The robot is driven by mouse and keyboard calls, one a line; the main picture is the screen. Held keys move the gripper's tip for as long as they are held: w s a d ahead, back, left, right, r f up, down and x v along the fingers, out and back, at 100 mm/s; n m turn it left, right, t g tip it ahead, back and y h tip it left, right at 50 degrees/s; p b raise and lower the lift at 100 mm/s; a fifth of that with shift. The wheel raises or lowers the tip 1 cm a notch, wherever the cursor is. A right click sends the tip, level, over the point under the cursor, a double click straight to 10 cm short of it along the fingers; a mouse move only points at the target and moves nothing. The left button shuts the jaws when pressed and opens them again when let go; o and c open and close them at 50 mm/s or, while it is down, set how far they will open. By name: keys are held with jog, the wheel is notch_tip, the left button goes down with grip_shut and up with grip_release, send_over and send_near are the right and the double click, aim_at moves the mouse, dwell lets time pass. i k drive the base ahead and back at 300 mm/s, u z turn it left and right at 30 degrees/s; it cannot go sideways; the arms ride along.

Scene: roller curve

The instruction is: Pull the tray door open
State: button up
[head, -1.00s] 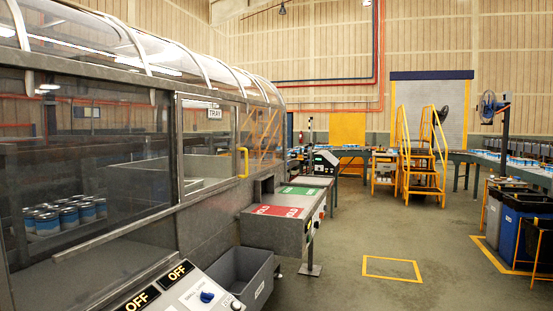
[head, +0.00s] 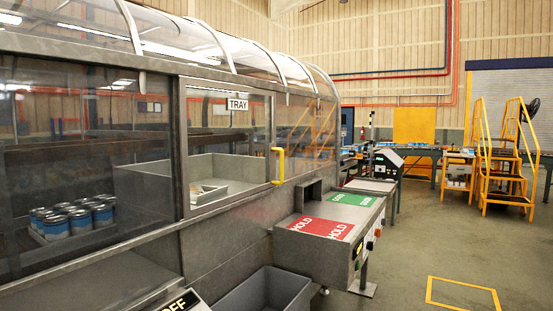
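The tray door (head: 227,150) is a clear framed panel labelled TRAY (head: 237,104) in the side of the machine enclosure. It appears closed. A yellow handle (head: 279,166) stands upright at the door's right edge. Through the door I see a grey metal bin (head: 150,190) and a light tray (head: 208,192) inside it. My gripper is not in view.
A bench with a red HOLD panel (head: 321,228) and a green panel (head: 352,199) juts out right of the door. A grey bin (head: 262,298) sits below it. Several blue-and-white cans (head: 77,221) stand behind the left window. Floor at right is clear around a yellow outline (head: 463,306).

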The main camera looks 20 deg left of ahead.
aim_at(232, 104)
jog(key=u, duration=0.6)
jog(key=i, duration=0.9)
jog(key=u, duration=1)
